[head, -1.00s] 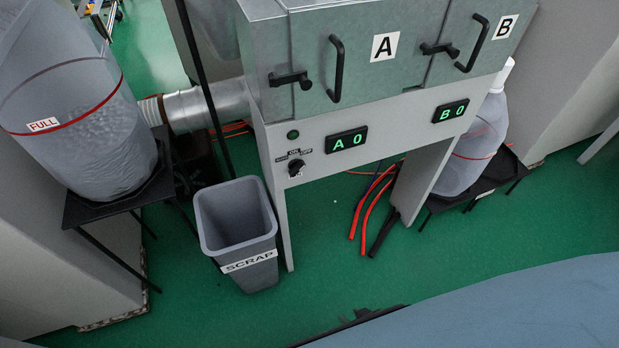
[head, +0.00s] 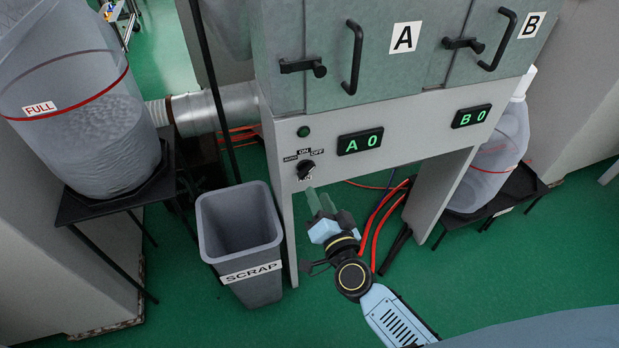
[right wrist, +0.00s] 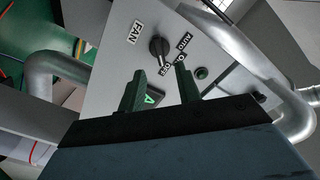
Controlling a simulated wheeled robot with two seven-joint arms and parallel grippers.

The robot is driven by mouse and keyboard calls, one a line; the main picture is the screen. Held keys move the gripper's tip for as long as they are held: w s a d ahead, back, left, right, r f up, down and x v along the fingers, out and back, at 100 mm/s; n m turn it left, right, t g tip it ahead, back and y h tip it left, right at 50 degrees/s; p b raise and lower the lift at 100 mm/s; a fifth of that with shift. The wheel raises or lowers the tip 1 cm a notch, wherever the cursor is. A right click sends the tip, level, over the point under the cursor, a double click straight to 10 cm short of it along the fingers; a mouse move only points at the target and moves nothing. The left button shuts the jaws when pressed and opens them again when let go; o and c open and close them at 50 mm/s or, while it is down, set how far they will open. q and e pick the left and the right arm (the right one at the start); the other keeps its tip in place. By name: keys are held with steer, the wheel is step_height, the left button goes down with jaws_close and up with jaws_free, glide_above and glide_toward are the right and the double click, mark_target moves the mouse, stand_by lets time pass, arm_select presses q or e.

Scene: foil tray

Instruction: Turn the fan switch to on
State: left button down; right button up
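The fan switch (head: 305,170) is a black rotary knob on the grey cabinet's front panel, with AUTO, ON and OFF printed around it. In the right wrist view the knob (right wrist: 160,47) sits beside a FAN label, and its pale mark appears to face OFF. My right gripper (head: 319,200) is just below and right of the knob in the head view. In the right wrist view its two dark green fingers (right wrist: 159,82) are spread apart and empty, with the knob beyond the gap between them. They appear clear of the knob. My left gripper is not in view.
A green lamp (head: 303,131) and the A 0 display (head: 360,141) are near the knob. Door handles (head: 352,58) stick out above. A grey SCRAP bin (head: 240,240) stands left of my right arm. Red hoses (head: 385,215) hang behind it.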

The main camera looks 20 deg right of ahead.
mark_target(307, 173)
steer(key=w, duration=0.5)
steer(key=shift+w+a+f+b, duration=0.1)
steer(key=shift+w+b, duration=0.05)
steer(key=shift+b, duration=0.2)
steer(key=shift+w, duration=1.05)
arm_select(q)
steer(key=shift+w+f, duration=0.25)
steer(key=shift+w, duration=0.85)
arm_select(e)
steer(key=shift+c, duration=0.4)
jaws_close()
